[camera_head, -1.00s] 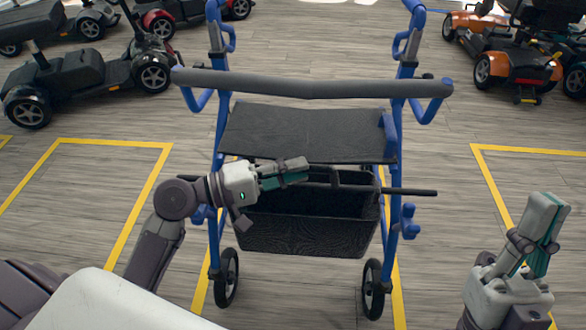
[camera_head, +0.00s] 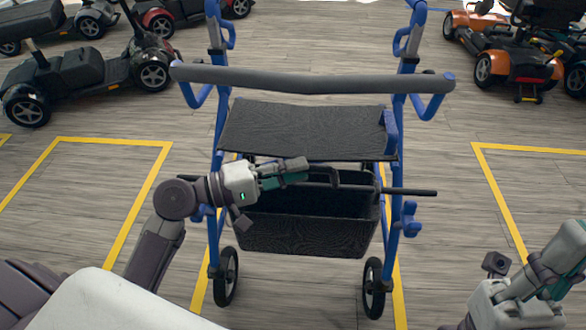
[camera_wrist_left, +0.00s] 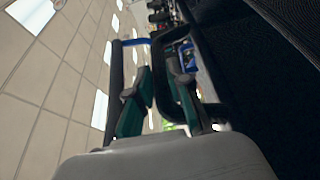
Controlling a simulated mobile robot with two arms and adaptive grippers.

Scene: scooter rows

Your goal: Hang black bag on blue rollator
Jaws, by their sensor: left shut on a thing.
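The blue rollator (camera_head: 222,128) stands upright in the middle of the head view, with a grey padded bar across its top and a black seat. The black bag (camera_head: 305,236) is upright below the seat, between the rollator's side frames. My left gripper (camera_head: 298,170) is shut on the bag's handle at its top. In the left wrist view the gripper (camera_wrist_left: 158,82) is at the dark handle loop (camera_wrist_left: 178,38). I cannot tell whether the handle touches the rollator. My right gripper (camera_head: 574,262) is at the lower right, apart from both and partly out of frame.
A thin dark rod (camera_head: 412,192) sticks out to the right past the rollator's frame. Scooters (camera_head: 85,75) stand at the back left and an orange one (camera_head: 520,68) at the back right. The grey floor on both sides of the rollator is clear, with yellow lines.

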